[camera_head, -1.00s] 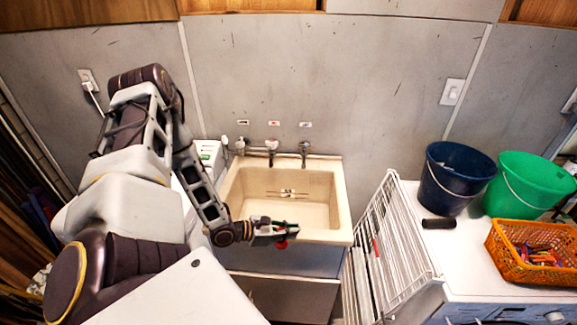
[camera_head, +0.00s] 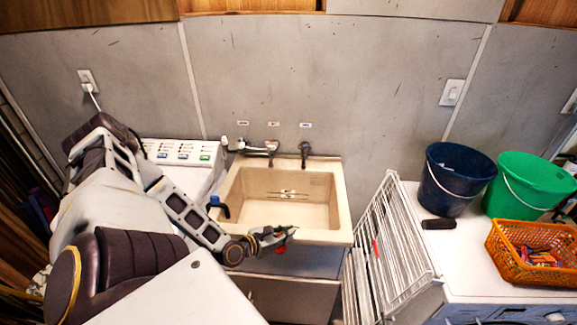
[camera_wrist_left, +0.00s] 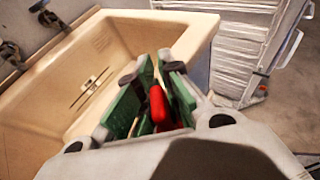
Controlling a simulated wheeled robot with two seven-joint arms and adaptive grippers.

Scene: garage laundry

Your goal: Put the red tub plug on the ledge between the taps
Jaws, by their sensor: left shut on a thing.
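My left gripper (camera_head: 278,237) is shut on the red tub plug (camera_wrist_left: 157,104), which shows between its green finger pads in the left wrist view. In the head view gripper and plug are over the front rim of the beige sink (camera_head: 340,215); the plug is small there and partly covered by the fingers. The taps, a left one (camera_head: 271,149) and a right one (camera_head: 304,150), stand at the back of the sink. The ledge (camera_head: 288,159) between them looks bare. My right gripper is not in view.
A white drying rack (camera_head: 385,245) stands right of the sink. A blue bucket (camera_head: 452,180), a green bucket (camera_head: 520,187) and an orange basket (camera_head: 530,255) are on the white surface further right. A white machine with a button panel (camera_head: 180,152) is left of the sink.

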